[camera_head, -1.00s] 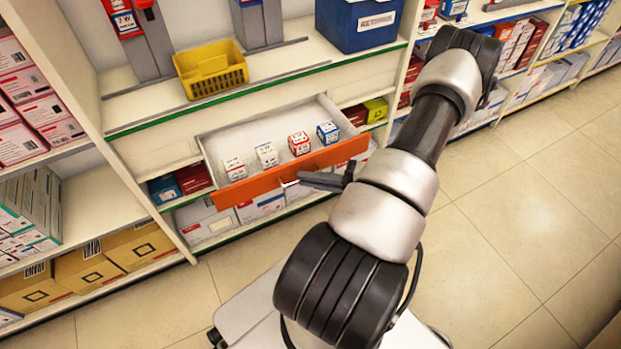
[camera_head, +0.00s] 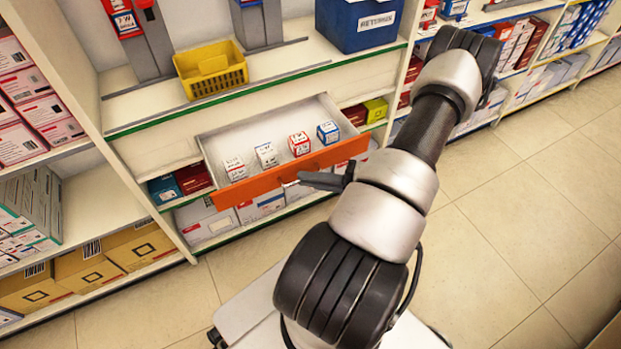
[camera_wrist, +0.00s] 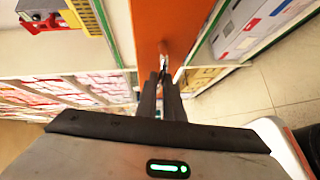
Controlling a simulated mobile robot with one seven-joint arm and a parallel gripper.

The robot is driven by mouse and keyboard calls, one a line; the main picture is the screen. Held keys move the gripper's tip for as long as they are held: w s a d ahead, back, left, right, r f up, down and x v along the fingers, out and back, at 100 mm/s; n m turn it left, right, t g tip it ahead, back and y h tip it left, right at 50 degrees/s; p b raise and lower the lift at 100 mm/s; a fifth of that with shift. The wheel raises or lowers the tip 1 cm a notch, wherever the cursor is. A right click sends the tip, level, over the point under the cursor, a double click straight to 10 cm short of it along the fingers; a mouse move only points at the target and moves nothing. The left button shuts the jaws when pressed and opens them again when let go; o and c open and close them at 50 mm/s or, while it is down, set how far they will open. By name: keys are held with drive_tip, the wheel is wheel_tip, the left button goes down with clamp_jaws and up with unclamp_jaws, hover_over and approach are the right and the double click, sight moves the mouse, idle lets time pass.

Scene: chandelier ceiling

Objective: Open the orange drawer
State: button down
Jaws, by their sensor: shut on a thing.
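The orange drawer (camera_head: 262,184) stands pulled out from the shelf unit in the head view, its white inside showing. Several small white, red and blue boxes stand in a row inside it. My gripper (camera_head: 292,182) is at the middle of the orange front, with its fingers shut on the drawer's handle. The wrist view shows the two dark fingers (camera_wrist: 163,72) closed together on a small metal handle (camera_wrist: 163,50) on the orange front (camera_wrist: 150,20). The fingers partly hide the handle.
A yellow basket (camera_head: 211,70) and a blue bin (camera_head: 358,22) stand on the shelf above the drawer. Boxes (camera_head: 205,222) fill the shelf below and beside it. Open tiled floor (camera_head: 520,220) lies to the right.

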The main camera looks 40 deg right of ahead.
drive_tip(key=shift+w+d, duration=0.2)
drive_tip(key=shift+w, duration=0.5)
drive_tip(key=shift+w+d, duration=0.15)
drive_tip(key=shift+w, duration=0.55)
drive_tip(key=c, duration=1.9)
unclamp_jaws()
drive_tip(key=shift+s, duration=0.1)
drive_tip(key=p+v, duration=0.2)
drive_tip(key=v, duration=1.5)
drive_tip(key=shift+d, duration=0.1)
